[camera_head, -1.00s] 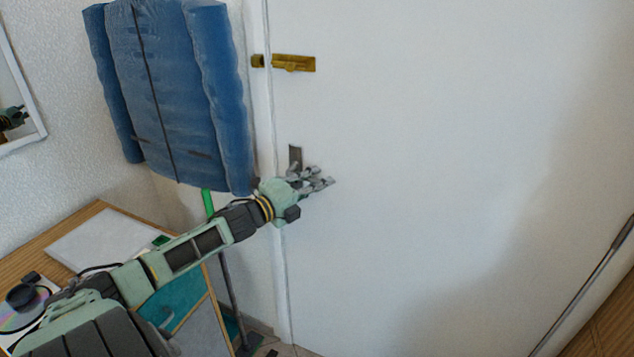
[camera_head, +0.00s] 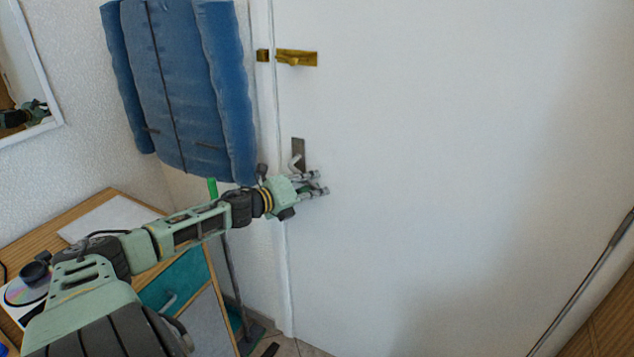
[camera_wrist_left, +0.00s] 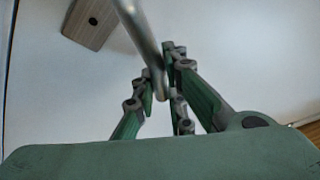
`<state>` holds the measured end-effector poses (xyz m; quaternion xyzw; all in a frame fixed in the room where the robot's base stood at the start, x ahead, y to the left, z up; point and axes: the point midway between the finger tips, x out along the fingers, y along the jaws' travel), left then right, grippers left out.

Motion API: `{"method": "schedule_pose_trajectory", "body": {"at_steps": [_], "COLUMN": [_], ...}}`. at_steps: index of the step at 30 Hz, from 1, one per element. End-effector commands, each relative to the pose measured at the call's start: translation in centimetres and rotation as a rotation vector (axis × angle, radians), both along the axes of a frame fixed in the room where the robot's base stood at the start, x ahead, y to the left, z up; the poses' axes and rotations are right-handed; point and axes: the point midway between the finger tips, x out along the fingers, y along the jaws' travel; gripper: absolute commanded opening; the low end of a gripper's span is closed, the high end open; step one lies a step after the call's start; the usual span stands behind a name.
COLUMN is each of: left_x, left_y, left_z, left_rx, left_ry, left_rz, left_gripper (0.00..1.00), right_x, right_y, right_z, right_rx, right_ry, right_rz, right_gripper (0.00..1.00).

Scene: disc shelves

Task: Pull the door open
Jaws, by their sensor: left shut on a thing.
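The white door (camera_head: 430,150) fills the middle and right of the head view; I cannot tell whether it has come off its frame. Its lever handle (camera_head: 296,162) sits on a dark plate (camera_head: 299,146) near the door's left edge. My left gripper (camera_head: 322,183) is at the handle, its fingers just below the plate. In the left wrist view the metal handle bar (camera_wrist_left: 143,40) runs down between the fingers of my left gripper (camera_wrist_left: 163,92), which are shut on it. The handle plate (camera_wrist_left: 90,22) shows at the top left there. My right gripper is not in view.
A brass bolt (camera_head: 297,58) is on the door above the handle, with its keeper (camera_head: 262,55) on the frame. A blue padded garment (camera_head: 180,90) hangs left of the door. A wooden desk (camera_head: 100,203) stands below it. A mirror (camera_head: 25,75) hangs at the far left.

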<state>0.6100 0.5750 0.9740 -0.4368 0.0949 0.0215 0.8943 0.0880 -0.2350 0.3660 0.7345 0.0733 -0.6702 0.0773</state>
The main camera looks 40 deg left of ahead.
Motion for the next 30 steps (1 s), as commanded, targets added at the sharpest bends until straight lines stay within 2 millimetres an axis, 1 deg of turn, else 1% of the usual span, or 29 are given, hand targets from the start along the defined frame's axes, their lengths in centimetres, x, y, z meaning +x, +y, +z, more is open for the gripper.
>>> {"method": "schedule_pose_trajectory", "body": {"at_steps": [2, 5, 12, 19, 26, 29, 30], "left_x": [-0.1, -0.1, -0.2, -0.2, -0.2, -0.2, -0.2], "left_y": [0.3, 0.5, 0.8, 0.8, 0.8, 0.4, 0.0], "left_z": [-0.3, -0.6, -1.0, -1.1, -1.0, -0.9, -0.8], "left_rx": [0.043, 0.082, 0.134, 0.141, 0.139, 0.139, 0.137], "left_ry": [0.014, 0.027, 0.042, 0.044, 0.044, 0.044, 0.045], "left_rz": [0.001, 0.002, 0.002, 0.003, 0.004, 0.007, 0.008], "left_gripper": [0.0, 0.0, 0.0, 0.0, 0.0, 0.0, 0.0], "right_x": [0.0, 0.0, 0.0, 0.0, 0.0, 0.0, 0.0], "right_y": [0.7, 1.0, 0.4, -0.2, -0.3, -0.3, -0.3], "right_z": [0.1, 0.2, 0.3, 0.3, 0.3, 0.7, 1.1], "right_rx": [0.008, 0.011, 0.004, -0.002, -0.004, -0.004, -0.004], "right_ry": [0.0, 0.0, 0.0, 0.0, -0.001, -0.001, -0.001], "right_rz": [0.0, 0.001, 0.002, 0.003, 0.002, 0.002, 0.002], "right_gripper": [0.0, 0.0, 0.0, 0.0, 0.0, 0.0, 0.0]}}
